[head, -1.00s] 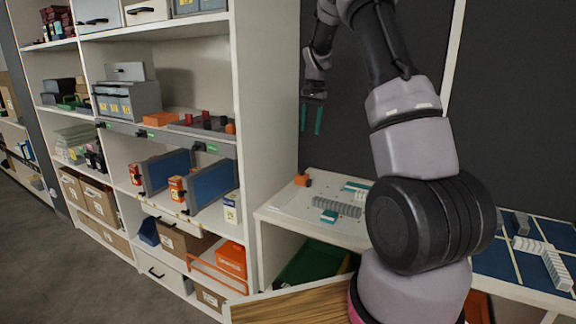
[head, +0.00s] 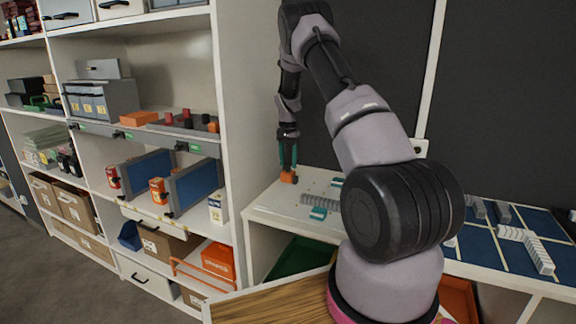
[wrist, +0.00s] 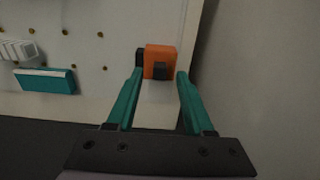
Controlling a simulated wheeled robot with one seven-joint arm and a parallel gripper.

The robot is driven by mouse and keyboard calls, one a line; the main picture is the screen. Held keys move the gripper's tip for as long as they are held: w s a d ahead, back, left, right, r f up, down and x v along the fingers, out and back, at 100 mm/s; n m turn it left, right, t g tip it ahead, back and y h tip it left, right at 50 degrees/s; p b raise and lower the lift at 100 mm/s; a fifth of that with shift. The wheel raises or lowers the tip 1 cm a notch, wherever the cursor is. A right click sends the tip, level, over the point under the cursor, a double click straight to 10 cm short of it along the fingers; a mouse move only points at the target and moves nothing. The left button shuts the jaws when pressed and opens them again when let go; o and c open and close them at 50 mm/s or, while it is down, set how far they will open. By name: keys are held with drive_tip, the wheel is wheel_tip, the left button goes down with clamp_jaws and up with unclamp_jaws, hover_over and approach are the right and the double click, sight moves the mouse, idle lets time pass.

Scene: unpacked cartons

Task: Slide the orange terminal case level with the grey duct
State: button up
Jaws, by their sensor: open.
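The orange terminal case (head: 289,178) sits at the far left of the white pegboard top (head: 268,208). In the wrist view the orange terminal case (wrist: 160,58) has a black part on its left side and a dark square on its near face. My gripper (head: 288,163) points down over the case. In the wrist view its teal fingers (wrist: 159,76) are apart, with the tips on either side of the case's near end. I cannot tell whether they touch it. The ribbed grey duct (head: 325,203) lies to the right of the case; its end (wrist: 18,50) shows at the wrist view's left.
A pale wall (wrist: 235,80) stands close to the right in the wrist view. Bare board with holes lies between case and duct.

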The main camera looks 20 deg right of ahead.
drive_tip(key=shift+f, duration=0.8)
clamp_jaws()
idle(0.9)
